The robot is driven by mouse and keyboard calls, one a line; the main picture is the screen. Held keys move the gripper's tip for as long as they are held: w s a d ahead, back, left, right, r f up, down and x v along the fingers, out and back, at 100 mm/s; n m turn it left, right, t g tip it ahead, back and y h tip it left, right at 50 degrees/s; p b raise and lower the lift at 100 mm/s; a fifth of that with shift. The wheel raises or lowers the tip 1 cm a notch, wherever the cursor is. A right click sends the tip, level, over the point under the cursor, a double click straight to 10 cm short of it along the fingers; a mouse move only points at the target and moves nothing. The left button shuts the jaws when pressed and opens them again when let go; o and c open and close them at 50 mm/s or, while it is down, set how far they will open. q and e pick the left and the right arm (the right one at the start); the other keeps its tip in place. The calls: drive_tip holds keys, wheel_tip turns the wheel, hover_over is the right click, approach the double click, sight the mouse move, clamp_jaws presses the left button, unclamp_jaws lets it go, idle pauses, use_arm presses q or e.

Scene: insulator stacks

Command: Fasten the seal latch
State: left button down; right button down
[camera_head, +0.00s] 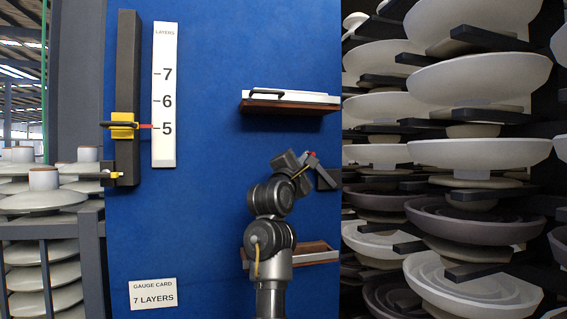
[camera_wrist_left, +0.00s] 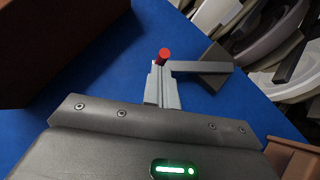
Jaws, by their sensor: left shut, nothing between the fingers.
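What looks like the seal latch, a grey bar (camera_wrist_left: 205,67) with a red knob (camera_wrist_left: 164,55), sits by a dark block in the left wrist view. The red knob also shows in the head view (camera_head: 312,154), above the dark block (camera_head: 326,179) at the blue panel's right edge. My left gripper (camera_head: 308,163) is at the latch, its fingers shut and empty. In the left wrist view the fingertips (camera_wrist_left: 164,72) are just below the red knob; I cannot tell whether they touch. My right gripper is not in view.
A gauge (camera_head: 163,95) has a yellow slider (camera_head: 123,125) with its red pointer at 5. A card (camera_head: 153,294) reads "7 LAYERS". A shelf (camera_head: 290,104) is above my arm, another (camera_head: 315,254) behind it. Insulator stacks (camera_head: 480,153) crowd the right.

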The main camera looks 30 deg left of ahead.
use_arm(q)
drive_tip(key=shift+d+r+m+g+p, duration=0.1)
drive_tip(key=shift+r+m+g+p, duration=0.3)
drive_tip(key=shift+r+m, duration=0.1)
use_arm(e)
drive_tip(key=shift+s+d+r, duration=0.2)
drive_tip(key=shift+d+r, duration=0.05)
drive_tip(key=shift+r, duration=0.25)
